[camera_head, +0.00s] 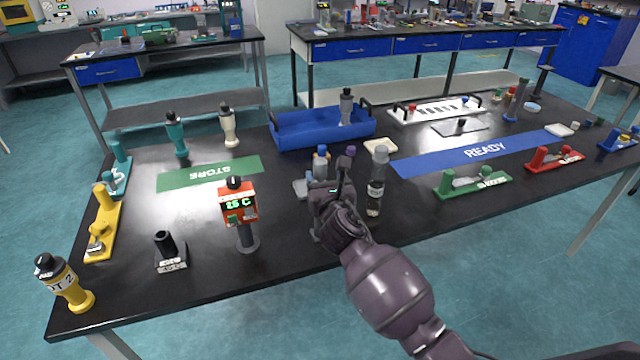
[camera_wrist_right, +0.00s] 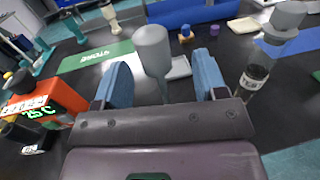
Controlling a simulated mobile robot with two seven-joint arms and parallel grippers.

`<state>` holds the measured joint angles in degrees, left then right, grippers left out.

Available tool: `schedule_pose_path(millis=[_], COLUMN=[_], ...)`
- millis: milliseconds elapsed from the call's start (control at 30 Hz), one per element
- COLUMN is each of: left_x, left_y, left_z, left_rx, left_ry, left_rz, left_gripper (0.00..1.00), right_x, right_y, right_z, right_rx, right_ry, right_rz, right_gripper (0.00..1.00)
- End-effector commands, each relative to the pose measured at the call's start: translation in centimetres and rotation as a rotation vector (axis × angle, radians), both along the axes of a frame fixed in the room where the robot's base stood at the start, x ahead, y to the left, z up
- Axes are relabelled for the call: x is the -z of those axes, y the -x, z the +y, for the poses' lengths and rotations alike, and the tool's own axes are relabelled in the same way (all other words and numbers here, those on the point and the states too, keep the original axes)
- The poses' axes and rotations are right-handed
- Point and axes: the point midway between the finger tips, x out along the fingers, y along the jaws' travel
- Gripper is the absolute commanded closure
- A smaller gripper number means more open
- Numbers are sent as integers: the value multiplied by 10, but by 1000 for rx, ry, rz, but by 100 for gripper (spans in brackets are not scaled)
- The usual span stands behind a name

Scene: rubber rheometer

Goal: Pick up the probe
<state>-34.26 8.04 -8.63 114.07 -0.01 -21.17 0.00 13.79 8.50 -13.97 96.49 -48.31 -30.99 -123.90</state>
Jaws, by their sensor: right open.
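A grey rod-like piece with a wide rounded head (camera_wrist_right: 153,48) and a thin stem, which looks like the probe, stands upright in the right wrist view. It shows between the two blue fingers of my right gripper (camera_wrist_right: 163,78), with a gap on each side. The fingers are open. In the head view my right gripper (camera_head: 333,192) is over the front middle of the black table, and it mostly hides this piece. An orange unit reading 25 C (camera_head: 238,204) stands on a dark post to the left; it also shows in the wrist view (camera_wrist_right: 45,98). My left gripper is out of view.
A grey-topped bottle (camera_head: 376,190) stands close right of my gripper. A blue tray (camera_head: 290,133), a green STORE mat (camera_head: 212,174) and a blue READY mat (camera_head: 440,161) lie farther back. Free table shows front right.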

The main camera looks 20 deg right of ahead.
Motion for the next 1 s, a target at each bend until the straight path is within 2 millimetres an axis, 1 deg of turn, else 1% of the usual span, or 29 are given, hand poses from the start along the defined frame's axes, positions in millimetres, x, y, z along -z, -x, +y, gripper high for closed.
schedule_pose_path(millis=[167,333,433,567,767,800,967,1000], left_x=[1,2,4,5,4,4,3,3], left_y=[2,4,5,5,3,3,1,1], left_z=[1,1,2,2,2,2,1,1], left_rx=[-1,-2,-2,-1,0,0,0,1], left_ry=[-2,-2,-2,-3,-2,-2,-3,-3], left_rz=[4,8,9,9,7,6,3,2], left_gripper=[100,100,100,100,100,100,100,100], right_x=[-5,-12,-10,-10,-10,-10,-10,-10], right_y=[-13,-36,-47,-53,-54,-54,-54,-54], right_z=[1,2,0,-1,-1,-1,-1,-1], right_rx=[0,0,0,0,0,0,0,0], right_ry=[-2,-2,-1,-1,-1,-1,-1,-1], right_rz=[-1,-1,-1,1,0,0,0,0], right_gripper=[35,35,35,35,35,36,61,67])
